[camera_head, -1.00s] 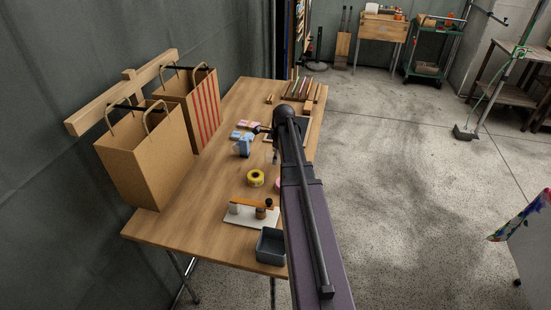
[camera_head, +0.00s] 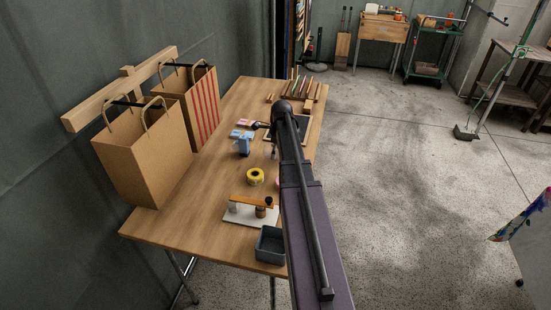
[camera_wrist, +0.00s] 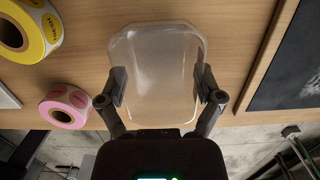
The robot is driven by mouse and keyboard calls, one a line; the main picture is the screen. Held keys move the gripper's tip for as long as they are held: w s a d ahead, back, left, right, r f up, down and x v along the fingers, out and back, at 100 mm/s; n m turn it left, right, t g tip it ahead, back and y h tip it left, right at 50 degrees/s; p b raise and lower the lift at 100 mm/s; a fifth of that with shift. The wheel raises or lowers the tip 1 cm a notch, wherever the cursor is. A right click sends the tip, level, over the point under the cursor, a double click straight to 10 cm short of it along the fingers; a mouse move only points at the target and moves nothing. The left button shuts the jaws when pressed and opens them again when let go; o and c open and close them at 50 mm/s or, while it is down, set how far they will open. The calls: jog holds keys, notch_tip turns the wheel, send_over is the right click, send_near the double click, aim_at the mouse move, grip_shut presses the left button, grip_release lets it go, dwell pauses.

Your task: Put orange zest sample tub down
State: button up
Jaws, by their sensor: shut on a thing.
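In the wrist view my gripper (camera_wrist: 160,90) is shut on a clear, see-through tub (camera_wrist: 158,55) with cut corners, one finger on each side of it. I take this to be the orange zest sample tub; I can read no label on it. The wooden table (camera_wrist: 215,12) shows behind the tub. I cannot tell whether the tub touches the table. In the head view my arm hides most of the gripper and the tub, over the right part of the table (camera_head: 185,225).
A yellow tape roll (camera_head: 256,176) and a pink roll (camera_wrist: 64,107) are left of the tub. A dark framed board (camera_wrist: 290,65) is at its right. Paper bags (camera_head: 145,150) stand at the table's left. A grey bin (camera_head: 270,246) sits at the near edge.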

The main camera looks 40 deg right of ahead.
jog(key=shift+f+b, duration=0.75)
jog(key=shift+f, duration=0.4)
jog(key=shift+f, duration=0.2)
jog(key=o, duration=0.6)
jog(key=shift+r, duration=0.15)
jog(key=r+p, duration=0.8)
jog(key=s+d+r+p, duration=0.1)
jog(key=r+p, duration=0.3)
dwell(0.7)
